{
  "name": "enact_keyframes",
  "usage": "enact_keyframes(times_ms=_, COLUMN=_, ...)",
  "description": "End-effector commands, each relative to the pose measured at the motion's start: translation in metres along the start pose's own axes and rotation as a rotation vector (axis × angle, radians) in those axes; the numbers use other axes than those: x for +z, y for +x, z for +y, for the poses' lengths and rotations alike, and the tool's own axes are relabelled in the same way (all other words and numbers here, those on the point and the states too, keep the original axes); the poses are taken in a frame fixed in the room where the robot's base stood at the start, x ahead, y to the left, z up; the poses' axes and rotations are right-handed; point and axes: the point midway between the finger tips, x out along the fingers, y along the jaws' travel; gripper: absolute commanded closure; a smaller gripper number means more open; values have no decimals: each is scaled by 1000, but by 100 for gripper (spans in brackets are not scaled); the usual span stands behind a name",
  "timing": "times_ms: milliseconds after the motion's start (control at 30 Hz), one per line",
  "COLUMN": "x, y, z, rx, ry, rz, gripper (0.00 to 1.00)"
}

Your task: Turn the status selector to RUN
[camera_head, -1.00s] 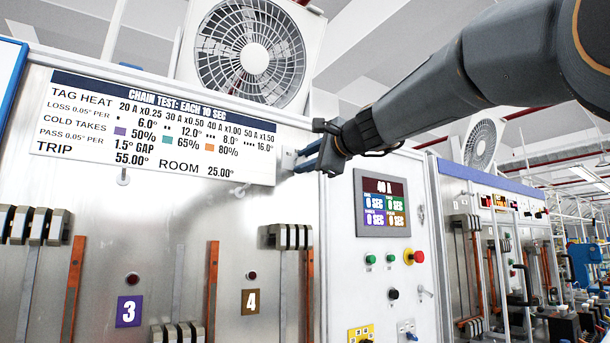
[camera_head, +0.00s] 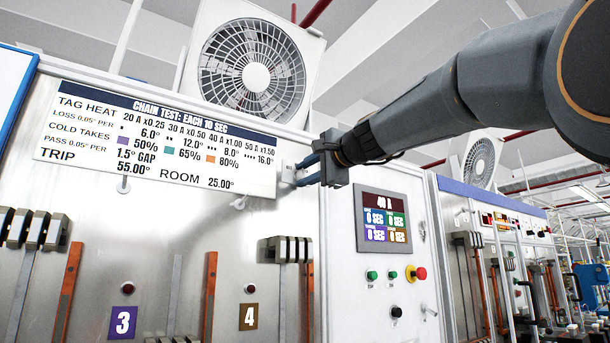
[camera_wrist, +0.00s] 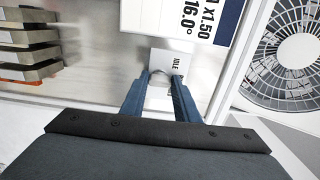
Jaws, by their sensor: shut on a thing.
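The status selector (camera_wrist: 160,77) is on a small white plate (camera_wrist: 170,57) that reads IDLE in the wrist view. My gripper (camera_wrist: 161,82) is shut on its grey knob, with one blue finger on each side. In the head view my gripper (camera_head: 302,174) reaches in from the upper right. Its fingertips are at the selector's plate (camera_head: 287,172), beside the right edge of the chain test sign (camera_head: 160,140). The fingers hide much of the knob. I see no RUN mark, and I cannot tell where the knob's pointer is.
A fan (camera_head: 252,72) stands above the panel. Right of the selector are a 40 A display (camera_head: 384,219), green buttons (camera_head: 372,276) and a red stop button (camera_head: 420,273). Breaker blocks (camera_head: 286,250) and orange bars (camera_head: 210,297) are below. A white hook (camera_head: 239,202) protrudes below the sign.

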Motion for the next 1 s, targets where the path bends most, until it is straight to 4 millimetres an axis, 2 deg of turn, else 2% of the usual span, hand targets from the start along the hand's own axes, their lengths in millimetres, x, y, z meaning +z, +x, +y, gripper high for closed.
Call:
enact_keyframes(times_ms=33, x=0, y=0, z=1, rx=2, ry=1, rz=-2, gripper=94)
enact_keyframes(times_ms=67, x=0, y=0, z=1, rx=2, ry=1, rz=-2, gripper=70)
enact_keyframes(times_ms=167, x=0, y=0, z=1, rx=2, ry=1, rz=-1, gripper=53)
enact_keyframes(times_ms=467, x=0, y=-1, z=0, rx=0, ry=1, rz=-1, gripper=53)
enact_keyframes(times_ms=567, x=0, y=-8, z=0, rx=-1, ry=1, rz=0, gripper=53)
enact_keyframes(times_ms=1000, x=0, y=-70, z=1, rx=0, ry=1, rz=0, gripper=53)
